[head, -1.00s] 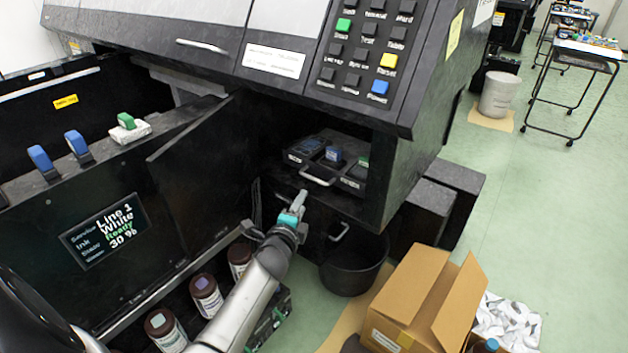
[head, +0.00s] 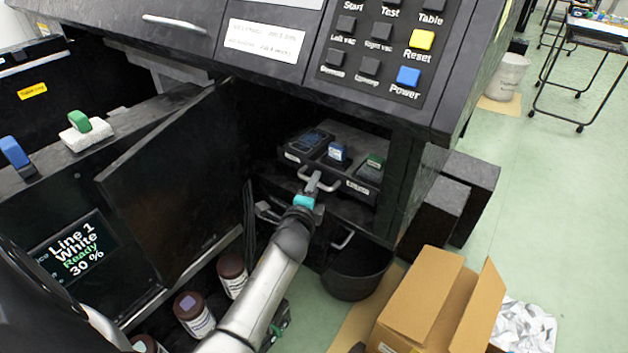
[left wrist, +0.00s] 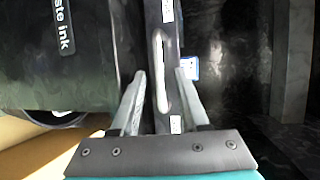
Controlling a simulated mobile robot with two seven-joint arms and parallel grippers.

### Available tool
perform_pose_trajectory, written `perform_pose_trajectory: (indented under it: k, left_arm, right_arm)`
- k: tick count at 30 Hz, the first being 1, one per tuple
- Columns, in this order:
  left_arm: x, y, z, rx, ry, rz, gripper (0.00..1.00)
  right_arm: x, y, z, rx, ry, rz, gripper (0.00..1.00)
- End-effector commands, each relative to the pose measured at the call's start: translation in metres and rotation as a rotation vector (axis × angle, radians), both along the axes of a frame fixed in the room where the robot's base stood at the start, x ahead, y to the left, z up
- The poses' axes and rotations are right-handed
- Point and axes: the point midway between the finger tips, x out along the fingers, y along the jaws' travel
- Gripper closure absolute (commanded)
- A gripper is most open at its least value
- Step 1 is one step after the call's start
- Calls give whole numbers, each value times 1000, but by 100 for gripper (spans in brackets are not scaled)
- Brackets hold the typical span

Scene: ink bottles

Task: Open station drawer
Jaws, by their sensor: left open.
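The black station drawer (head: 357,187) sits inside the dark cabinet under the control panel, with small blue-topped and green-topped items on it. Its pale bar handle (head: 329,187) is on the front and also shows in the left wrist view (left wrist: 160,62). My left gripper (head: 314,181) is at this handle, its teal body just below it. In the left wrist view my left gripper (left wrist: 161,73) is open, with one finger on either side of the handle; I cannot tell whether either finger touches it. My right gripper is not in view.
A lower handle (head: 343,238) and a black bin (head: 357,272) are below. An open cabinet door (head: 175,180) stands left of my arm. Brown ink bottles (head: 193,312) stand below it. A cardboard box (head: 425,300) is on the floor at right.

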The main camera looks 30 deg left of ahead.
Motion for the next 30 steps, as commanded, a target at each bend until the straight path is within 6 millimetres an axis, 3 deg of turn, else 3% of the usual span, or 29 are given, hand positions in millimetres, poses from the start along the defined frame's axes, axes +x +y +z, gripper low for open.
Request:
perform_pose_trajectory:
  k: [11,23,30]
  left_arm:
    - [0,-1,0,-1,0,0,55]
    - [0,-1,-1,-1,0,0,100]
    - [0,-1,0,-1,0,1,100]
  right_arm:
    - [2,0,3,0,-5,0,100]
    - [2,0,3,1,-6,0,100]
    - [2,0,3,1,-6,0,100]
